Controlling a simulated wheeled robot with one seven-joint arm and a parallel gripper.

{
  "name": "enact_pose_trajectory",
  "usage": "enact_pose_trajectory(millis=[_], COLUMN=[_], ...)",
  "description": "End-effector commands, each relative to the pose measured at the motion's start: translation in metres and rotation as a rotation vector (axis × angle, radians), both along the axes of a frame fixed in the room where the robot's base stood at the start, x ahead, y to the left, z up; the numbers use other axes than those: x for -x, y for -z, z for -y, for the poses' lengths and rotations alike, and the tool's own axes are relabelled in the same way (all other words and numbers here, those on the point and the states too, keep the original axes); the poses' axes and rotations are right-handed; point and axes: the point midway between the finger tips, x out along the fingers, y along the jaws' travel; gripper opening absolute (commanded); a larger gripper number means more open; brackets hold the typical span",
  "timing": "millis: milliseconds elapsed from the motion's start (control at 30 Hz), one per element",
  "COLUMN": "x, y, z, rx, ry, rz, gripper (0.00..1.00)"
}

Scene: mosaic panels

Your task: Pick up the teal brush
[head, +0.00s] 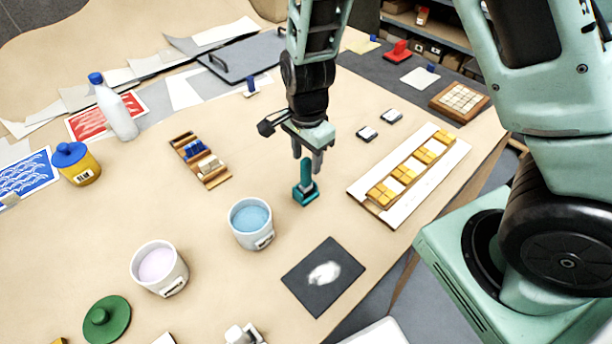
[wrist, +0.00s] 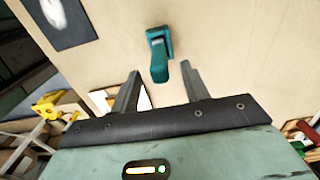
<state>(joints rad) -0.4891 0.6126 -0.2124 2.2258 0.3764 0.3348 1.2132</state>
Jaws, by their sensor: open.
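The teal brush (head: 305,188) stands upright on the tan table in the middle of the head view, its wide base down and its handle up. In the wrist view the brush (wrist: 159,55) lies beyond and between my fingertips, apart from both. My gripper (head: 308,155) is open and empty, pointing down just above the brush handle. In the wrist view the open fingers of my gripper (wrist: 163,68) stand on either side of the handle's line.
A cup of blue liquid (head: 250,222) and a pale pink cup (head: 159,267) stand left of the brush. A dark card with a white smear (head: 300,284) lies in front. A white board with yellow tiles (head: 395,208) lies right. Table around the brush is clear.

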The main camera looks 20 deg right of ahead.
Motion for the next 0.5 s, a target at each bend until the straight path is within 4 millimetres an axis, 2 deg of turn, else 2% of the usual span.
enact_pose_trajectory(millis=[300,500], x=[0.001,0.001], y=[0.038,0.044], z=[-0.002,-0.002], rx=[0.001,-0.001], ry=[0.002,0.002], rz=[-0.003,0.000], gripper=[0.45,0.45])
